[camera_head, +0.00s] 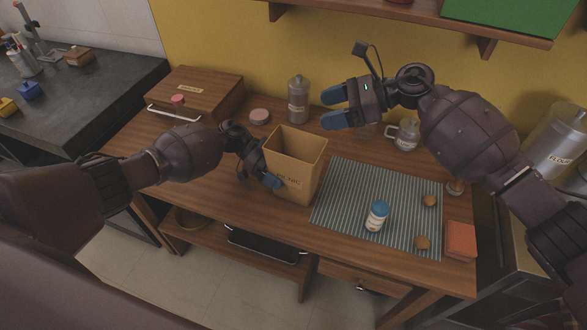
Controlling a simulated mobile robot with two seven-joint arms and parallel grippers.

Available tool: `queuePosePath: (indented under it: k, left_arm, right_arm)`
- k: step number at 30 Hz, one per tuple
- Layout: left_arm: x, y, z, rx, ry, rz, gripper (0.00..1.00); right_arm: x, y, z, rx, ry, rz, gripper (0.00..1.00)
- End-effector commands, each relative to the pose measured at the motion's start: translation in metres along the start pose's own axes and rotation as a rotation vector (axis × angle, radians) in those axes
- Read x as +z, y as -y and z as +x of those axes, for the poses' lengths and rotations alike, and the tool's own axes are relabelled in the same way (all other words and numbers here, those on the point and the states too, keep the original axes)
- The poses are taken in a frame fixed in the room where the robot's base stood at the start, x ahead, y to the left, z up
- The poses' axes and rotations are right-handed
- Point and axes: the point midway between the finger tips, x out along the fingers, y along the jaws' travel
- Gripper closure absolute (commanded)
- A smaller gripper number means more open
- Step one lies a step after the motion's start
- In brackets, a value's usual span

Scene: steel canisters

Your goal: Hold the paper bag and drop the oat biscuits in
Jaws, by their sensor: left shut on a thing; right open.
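The paper bag (308,165) stands upright and open-topped near the middle of the table. My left gripper (272,181) is shut on its near-left side. The bag's bottom inside is hidden from view. One oat biscuit (430,201) lies on the striped mat (345,185), right of the white bottle. Another oat biscuit (422,243) lies nearer the mat's front edge. A small round brown thing (455,187) at the mat's right may be a third. My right gripper (333,107) is open and empty, raised behind and right of the bag.
A white bottle with a blue cap (376,216) stands on the mat. An orange box (460,240) is at the right front corner. A grey canister (298,100), a glass mug (407,135) and a wooden box (195,92) stand at the back. A shelf (410,15) hangs above.

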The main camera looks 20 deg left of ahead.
Motion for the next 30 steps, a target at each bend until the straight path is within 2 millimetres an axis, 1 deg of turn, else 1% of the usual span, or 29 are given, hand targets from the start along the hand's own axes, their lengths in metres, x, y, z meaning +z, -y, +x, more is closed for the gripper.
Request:
queuePosePath:
  k: [11, 12, 15, 23, 26, 30]
  left_arm:
    - [0.000, 0.000, 0.000, 0.001, 0.000, -0.001, 0.38]
    - [0.000, 0.000, 0.000, 0.001, 0.000, -0.001, 0.12]
    - [0.000, 0.000, 0.000, 0.001, 0.000, -0.001, 0.00]
    - [0.000, 0.000, -0.003, 0.000, 0.001, 0.000, 0.00]
    - [0.000, 0.000, -0.012, -0.001, 0.001, 0.000, 0.00]
    - [0.000, 0.000, -0.033, -0.001, 0.003, -0.001, 0.00]
  right_arm:
    - [0.000, 0.000, -0.001, 0.000, 0.000, 0.000, 0.28]
    - [0.000, 0.000, -0.001, 0.000, 0.000, 0.000, 0.28]
    - [0.000, 0.000, -0.001, 0.000, 0.000, 0.000, 0.28]
    - [0.000, 0.000, -0.001, 0.000, 0.000, 0.000, 0.28]
    - [0.000, 0.000, -0.001, 0.000, -0.001, 0.000, 0.28]
    - [0.000, 0.000, -0.001, 0.000, -0.001, -0.001, 0.28]
